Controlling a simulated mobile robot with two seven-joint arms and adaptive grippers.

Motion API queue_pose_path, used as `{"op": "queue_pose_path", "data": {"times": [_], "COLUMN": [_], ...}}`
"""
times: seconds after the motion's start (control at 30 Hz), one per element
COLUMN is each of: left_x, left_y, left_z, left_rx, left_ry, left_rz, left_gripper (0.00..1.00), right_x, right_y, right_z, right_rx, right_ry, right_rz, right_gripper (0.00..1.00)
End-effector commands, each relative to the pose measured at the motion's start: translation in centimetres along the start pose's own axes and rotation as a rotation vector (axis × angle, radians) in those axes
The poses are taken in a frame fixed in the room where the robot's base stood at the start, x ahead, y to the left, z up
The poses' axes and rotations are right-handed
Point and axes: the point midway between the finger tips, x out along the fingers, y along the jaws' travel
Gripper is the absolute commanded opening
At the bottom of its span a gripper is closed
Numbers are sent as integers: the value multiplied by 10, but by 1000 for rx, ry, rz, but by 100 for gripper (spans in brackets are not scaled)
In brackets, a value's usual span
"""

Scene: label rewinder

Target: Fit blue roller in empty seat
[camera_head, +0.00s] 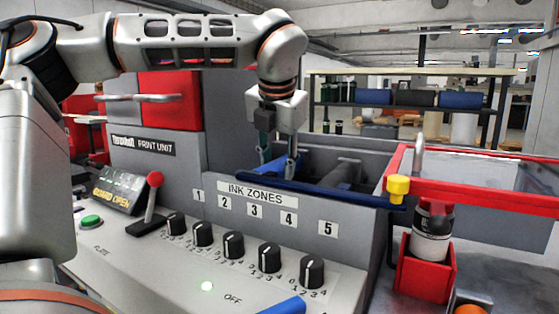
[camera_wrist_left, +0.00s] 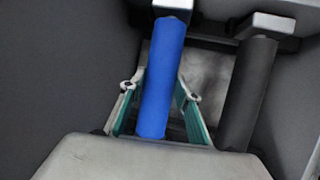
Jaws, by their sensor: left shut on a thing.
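The blue roller (camera_wrist_left: 163,75) lies between the teal-lined fingers of my left gripper (camera_wrist_left: 160,95), which is shut on it. In the head view my left gripper (camera_head: 278,160) points down into the open trough of the print unit (camera_head: 240,140), and part of the blue roller (camera_head: 274,166) shows between its fingers. A dark grey roller (camera_wrist_left: 248,95) lies beside the blue one, to its right in the wrist view. The blue roller's far end is near a pale block (camera_wrist_left: 173,6). I cannot tell whether it rests in a seat. My right gripper is not in view.
A dark blue bar (camera_head: 320,189) runs along the trough's front edge, above the ink-zone knobs (camera_head: 269,257). A red lever (camera_head: 152,190) stands at the left. A red frame (camera_head: 480,182) and a bottle in a red holder (camera_head: 425,268) stand at the right.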

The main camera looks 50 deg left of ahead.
Motion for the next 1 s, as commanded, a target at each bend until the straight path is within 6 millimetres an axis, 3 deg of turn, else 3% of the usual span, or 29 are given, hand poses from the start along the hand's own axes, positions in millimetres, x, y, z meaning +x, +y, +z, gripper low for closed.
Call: {"op": "queue_pose_path", "data": {"times": [0.93, 0.97, 1.0], "left_x": [4, 4, 4], "left_y": [-1, -1, -1], "left_z": [-2, -2, -2], "left_rx": [-1, -1, -2], "left_ry": [-6, -6, -6], "left_rz": [-1, -1, -1], "left_gripper": [0, 35, 45], "right_x": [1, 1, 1], "right_y": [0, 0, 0], "right_z": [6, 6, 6], "right_rx": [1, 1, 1], "right_ry": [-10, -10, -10], "right_rz": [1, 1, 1], "right_gripper": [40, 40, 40]}}
